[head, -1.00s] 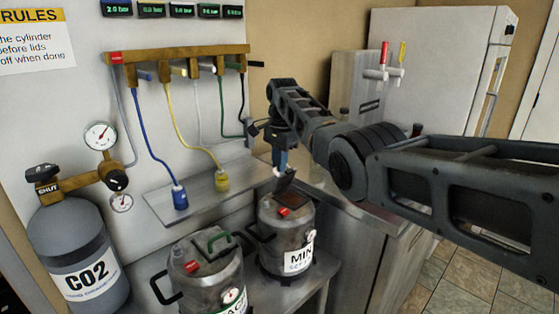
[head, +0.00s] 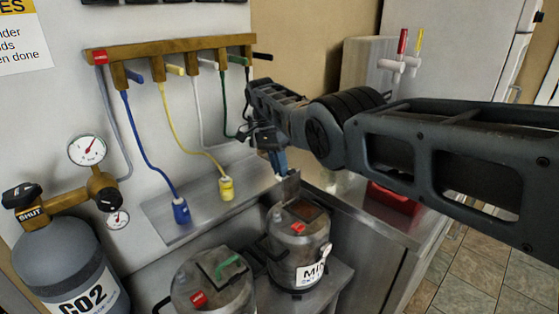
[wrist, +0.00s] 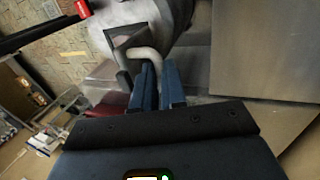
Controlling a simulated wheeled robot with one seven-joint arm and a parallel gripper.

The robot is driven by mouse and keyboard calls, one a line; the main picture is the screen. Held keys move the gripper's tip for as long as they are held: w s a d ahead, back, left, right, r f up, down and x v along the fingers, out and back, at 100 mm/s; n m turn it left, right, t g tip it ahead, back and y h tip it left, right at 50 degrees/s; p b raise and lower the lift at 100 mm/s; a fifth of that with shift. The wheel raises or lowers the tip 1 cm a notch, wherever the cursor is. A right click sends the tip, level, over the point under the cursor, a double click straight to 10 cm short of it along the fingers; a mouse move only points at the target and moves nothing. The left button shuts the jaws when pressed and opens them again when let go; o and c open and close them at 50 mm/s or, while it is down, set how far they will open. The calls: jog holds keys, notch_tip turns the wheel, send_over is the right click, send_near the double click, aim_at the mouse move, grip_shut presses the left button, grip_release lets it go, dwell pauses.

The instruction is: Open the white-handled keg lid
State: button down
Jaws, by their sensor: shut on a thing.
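The metal keg with the label starting "MIN" (head: 300,250) stands on the low metal shelf. Its lid (head: 290,188) is a small flap that stands raised at the top's back edge, with a dark opening (head: 310,212) in front of it. My gripper (head: 277,165) is at the raised lid, its blue fingers pointing down. In the wrist view, the pale curved handle (wrist: 143,54) runs from the lid to the blue fingers (wrist: 160,80), which are shut on it. The head view does not show the handle clearly.
A second keg with a green handle (head: 228,267) stands at front left, its lid down. A CO2 cylinder (head: 65,265) with gauges is at far left. Blue (head: 181,211) and yellow (head: 226,188) hose ends rest on the metal ledge.

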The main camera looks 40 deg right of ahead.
jog(key=shift+s+a+f, duration=0.15)
jog(key=shift+a+f, duration=0.1)
jog(key=shift+f, duration=0.2)
jog(key=c, duration=1.2)
grip_release()
jog(key=shift+r, duration=0.1)
jog(key=shift+d+r, duration=0.2)
jog(key=shift+r, duration=0.1)
